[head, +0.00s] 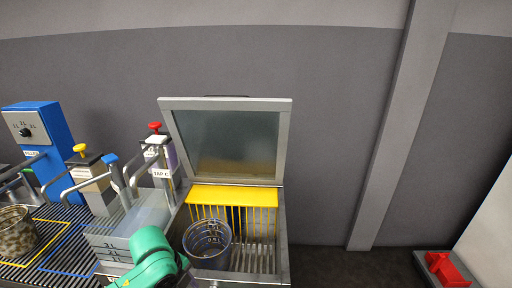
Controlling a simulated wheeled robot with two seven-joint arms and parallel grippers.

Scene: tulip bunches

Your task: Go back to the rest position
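No gripper can be made out in the head view. A green, rounded link of one of my arms shows at the bottom edge, left of the middle, in front of the open box; I cannot tell which arm it is. A clear or metal bucket (208,243) with level marks stands upright inside the open box (283,240), on its slatted floor. No fingers show at the bucket's rim. The arm link hides part of the box's front left corner.
The box's lid (226,140) stands open; a yellow bar (234,195) runs along its back. A red object (446,269) sits at the lower right. Floor right of the box is clear.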

